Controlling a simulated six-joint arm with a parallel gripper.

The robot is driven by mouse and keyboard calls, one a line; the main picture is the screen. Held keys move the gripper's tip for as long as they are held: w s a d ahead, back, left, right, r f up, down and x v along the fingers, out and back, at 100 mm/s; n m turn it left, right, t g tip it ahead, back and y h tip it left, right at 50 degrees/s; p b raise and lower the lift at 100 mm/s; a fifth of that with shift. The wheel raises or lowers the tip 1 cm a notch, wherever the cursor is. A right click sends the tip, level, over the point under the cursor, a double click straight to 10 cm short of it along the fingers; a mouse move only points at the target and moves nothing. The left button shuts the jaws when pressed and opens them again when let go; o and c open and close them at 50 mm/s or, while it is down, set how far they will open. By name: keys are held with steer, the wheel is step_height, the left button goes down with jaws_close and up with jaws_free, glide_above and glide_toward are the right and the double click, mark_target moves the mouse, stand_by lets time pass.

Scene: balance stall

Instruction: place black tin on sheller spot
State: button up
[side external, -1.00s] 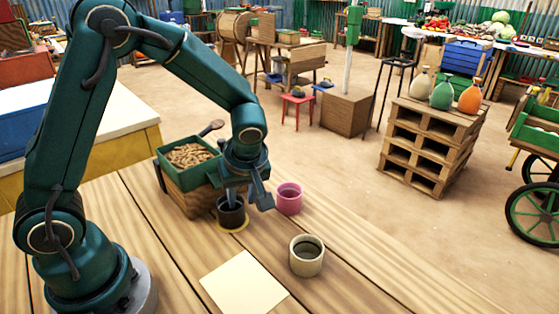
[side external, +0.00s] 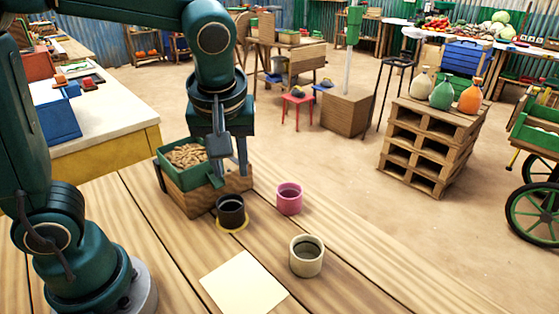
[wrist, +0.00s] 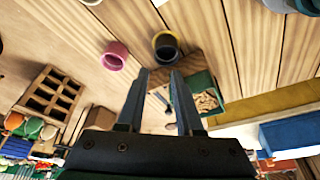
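The black tin (side external: 231,213) stands upright on a yellow round spot (side external: 234,231) in front of the green-topped wooden sheller box (side external: 206,191). The tin also shows in the wrist view (wrist: 166,50), with the yellow spot's edge around its base. My gripper (side external: 230,174) is open and empty. It hangs above and behind the tin, in front of the sheller box's right side as the side view shows it. In the wrist view my two fingers (wrist: 159,77) are apart with nothing between them.
A pink tin (side external: 289,199) stands right of the black tin, and a cream tin (side external: 306,257) nearer the front. A pale square sheet (side external: 244,284) lies bare on the plank table (side external: 165,250). Kernels fill the sheller box's green tray (side external: 160,160).

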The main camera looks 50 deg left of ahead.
steer(key=s+d+m+t+h, duration=0.1)
steer(key=s+m+t+h, duration=0.2)
steer(key=s+m, duration=0.5)
steer(key=shift+d+m, duration=0.35)
steer(key=shift+m, duration=0.85)
